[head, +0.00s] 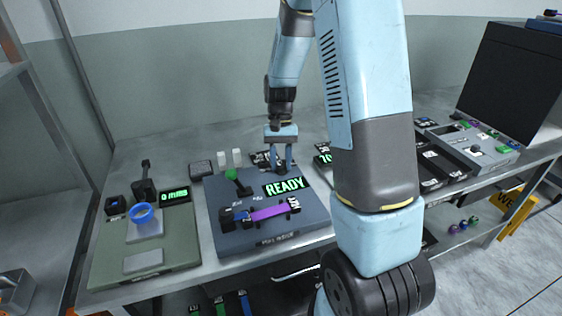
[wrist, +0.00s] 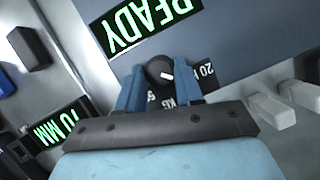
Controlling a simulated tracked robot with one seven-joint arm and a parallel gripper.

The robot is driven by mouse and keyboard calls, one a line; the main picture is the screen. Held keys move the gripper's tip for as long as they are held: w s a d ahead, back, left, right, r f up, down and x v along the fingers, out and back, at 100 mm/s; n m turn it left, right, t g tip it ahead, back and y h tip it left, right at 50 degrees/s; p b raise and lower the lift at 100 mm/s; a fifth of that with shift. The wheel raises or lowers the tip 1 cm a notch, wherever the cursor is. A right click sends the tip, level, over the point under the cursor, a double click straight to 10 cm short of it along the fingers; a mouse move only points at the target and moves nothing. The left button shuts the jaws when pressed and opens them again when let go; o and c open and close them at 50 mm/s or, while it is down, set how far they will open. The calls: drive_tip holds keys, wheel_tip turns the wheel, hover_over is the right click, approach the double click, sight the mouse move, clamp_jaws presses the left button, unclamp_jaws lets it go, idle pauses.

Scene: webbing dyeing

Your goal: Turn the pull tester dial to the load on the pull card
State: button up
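The pull tester (head: 230,205) is a dark blue-grey unit with a green READY display (head: 285,186) and a purple strip (head: 268,213) across its front. Its dial, a round black knob (wrist: 160,69) with a white mark, shows in the wrist view, with 20, 50 and KG printed around it. My gripper (head: 281,168) points down at the back of the tester. In the wrist view its blue fingers (wrist: 161,80) stand on either side of the knob, apart, with small gaps visible.
A green unit (head: 110,262) with a blue ring (head: 142,212) and a 0 mm display stands at the left. White blocks (head: 230,157) stand behind the tester. My arm hides the bench's middle right.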

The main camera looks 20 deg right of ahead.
drive_tip(key=o, duration=0.4)
drive_tip(key=v, duration=1.3)
drive_tip(key=shift+w+d+r, duration=0.15)
drive_tip(key=shift+r, duration=0.1)
drive_tip(key=s+r+n+t, duration=0.1)
drive_tip(key=s+r+t, duration=0.2)
drive_tip(key=s, duration=0.5)
drive_tip(key=s+a+r+n+t, duration=0.1)
drive_tip(key=s+r+t, duration=0.2)
drive_tip(key=s+r, duration=0.2)
drive_tip(key=s+r+n+t+h, duration=0.1)
drive_tip(key=s+r+t, duration=0.2)
drive_tip(key=s, duration=0.9)
drive_tip(key=shift+s+a+r+t, duration=0.15)
drive_tip(key=shift+a+r+t, duration=0.25)
drive_tip(key=shift+r, duration=0.15)
